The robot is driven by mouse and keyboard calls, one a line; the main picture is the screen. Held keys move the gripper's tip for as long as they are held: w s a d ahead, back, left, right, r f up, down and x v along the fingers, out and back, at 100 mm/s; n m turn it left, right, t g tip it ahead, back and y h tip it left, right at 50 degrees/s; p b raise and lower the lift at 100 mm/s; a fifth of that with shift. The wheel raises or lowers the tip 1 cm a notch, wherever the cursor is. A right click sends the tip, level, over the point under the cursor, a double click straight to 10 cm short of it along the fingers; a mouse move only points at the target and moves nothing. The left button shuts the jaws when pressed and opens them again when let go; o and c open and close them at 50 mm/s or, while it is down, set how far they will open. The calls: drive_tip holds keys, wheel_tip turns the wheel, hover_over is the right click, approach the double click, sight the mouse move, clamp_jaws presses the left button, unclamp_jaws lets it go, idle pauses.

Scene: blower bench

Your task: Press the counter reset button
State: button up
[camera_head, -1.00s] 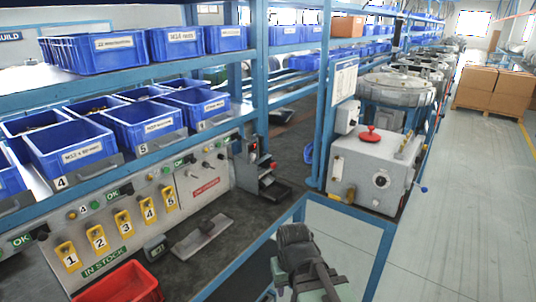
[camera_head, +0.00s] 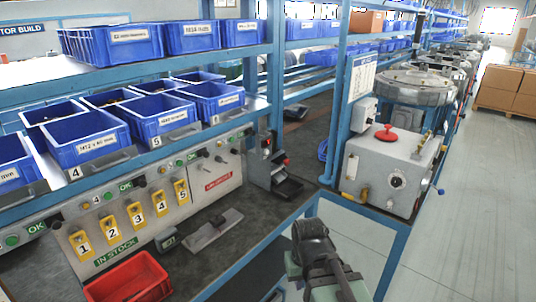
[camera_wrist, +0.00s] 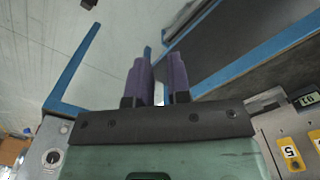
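A small dark counter box (camera_head: 168,240) with a digit display stands on the bench at the foot of the grey panel. It also shows at the right edge of the wrist view (camera_wrist: 307,99). I cannot make out a reset button on it. My gripper (camera_wrist: 158,62) has two purple fingers with a gap between them and nothing held. It points over the blue bench edge and floor, with the counter off to its right. In the head view my arm is at the lower middle, and its fingertips cannot be made out.
The grey panel (camera_head: 215,180) carries yellow numbered tags and several small buttons. A red bin (camera_head: 130,278), a flat grey plate (camera_head: 214,229) and a dark stand (camera_head: 270,172) are on the bench. A grey machine box (camera_head: 385,170) with a red knob stands right. Blue bins fill the shelves above.

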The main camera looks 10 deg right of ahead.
clamp_jaws()
idle(0.8)
drive_tip(key=shift+f, duration=0.1)
idle(0.4)
